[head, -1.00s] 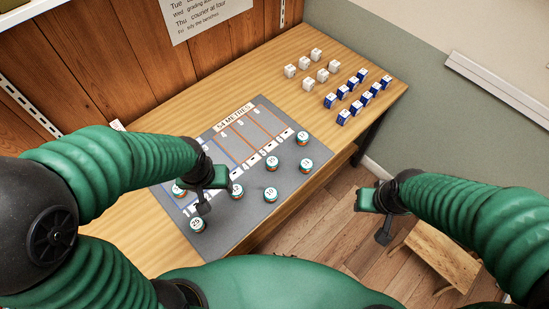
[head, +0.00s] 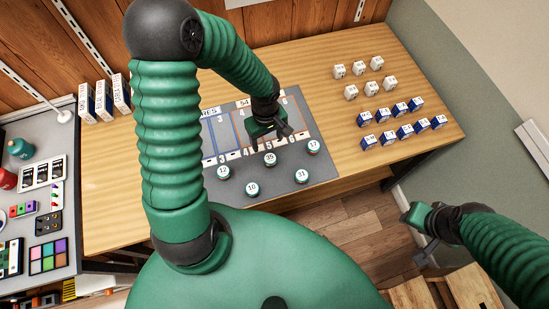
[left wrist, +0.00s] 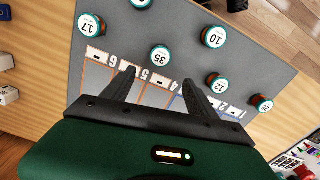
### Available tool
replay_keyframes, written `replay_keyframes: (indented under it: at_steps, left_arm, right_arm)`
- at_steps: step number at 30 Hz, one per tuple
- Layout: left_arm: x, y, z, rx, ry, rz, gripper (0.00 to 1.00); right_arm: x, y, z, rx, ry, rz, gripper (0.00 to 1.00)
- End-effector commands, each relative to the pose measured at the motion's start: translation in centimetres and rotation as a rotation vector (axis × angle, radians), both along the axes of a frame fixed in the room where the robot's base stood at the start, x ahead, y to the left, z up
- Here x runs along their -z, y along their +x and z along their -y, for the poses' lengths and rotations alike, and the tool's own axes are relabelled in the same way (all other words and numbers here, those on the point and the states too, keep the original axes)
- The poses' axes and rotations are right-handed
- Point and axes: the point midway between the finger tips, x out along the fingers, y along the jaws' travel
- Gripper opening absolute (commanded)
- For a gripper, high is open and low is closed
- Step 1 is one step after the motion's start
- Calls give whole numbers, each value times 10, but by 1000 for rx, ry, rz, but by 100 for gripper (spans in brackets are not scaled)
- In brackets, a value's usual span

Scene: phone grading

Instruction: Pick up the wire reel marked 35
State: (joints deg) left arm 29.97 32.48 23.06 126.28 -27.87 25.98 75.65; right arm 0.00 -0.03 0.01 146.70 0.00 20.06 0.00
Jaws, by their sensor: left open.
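The wire reel marked 35 (head: 270,159) stands on the grey mat (head: 290,181), with a white top and a green rim. It also shows in the left wrist view (left wrist: 160,57), beyond my fingertips and apart from them. My left gripper (head: 283,137) is open and empty above the mat, just behind the reel in the head view. In the left wrist view its two fingers (left wrist: 155,80) spread towards the reel. My right gripper (head: 413,240) hangs over the floor at the right, away from the table; its jaw opening cannot be made out.
Reels marked 12 (head: 223,172), 10 (head: 252,189), 31 (head: 302,176) and 17 (head: 313,146) stand around it on the mat. White cubes (head: 364,78) and blue boxes (head: 401,120) stand at the right of the table. Bare wood lies left of the mat.

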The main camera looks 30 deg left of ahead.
Motion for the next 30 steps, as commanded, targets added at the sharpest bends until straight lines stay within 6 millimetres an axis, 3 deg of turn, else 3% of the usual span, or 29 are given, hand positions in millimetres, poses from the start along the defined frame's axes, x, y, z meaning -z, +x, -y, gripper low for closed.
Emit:
replay_keyframes:
  at_steps: [1, 6, 13, 18, 21, 27, 30]
  left_arm:
    - [17, 0, 3, 4, -1, -5, 67]
    - [56, 2, 7, 7, 5, -6, 67]
    - [81, -1, 10, 8, 7, -4, 67]
    - [113, -5, 9, 7, 5, -4, 67]
    - [122, -4, 9, 7, 4, -2, 67]
    - [122, -4, 9, 5, 5, -1, 67]
    - [122, -4, 9, 5, 5, -1, 54]
  right_arm:
    - [5, 0, 0, 0, 0, 0, 36]
    - [10, 0, 0, 0, 0, 0, 36]
    - [12, 0, 0, 0, 0, 0, 36]
    - [14, 0, 0, 0, 0, 0, 36]
    - [15, 0, 0, 0, 0, 0, 36]
    - [14, 0, 0, 0, 0, 0, 36]
    - [14, 0, 0, 0, 0, 0, 36]
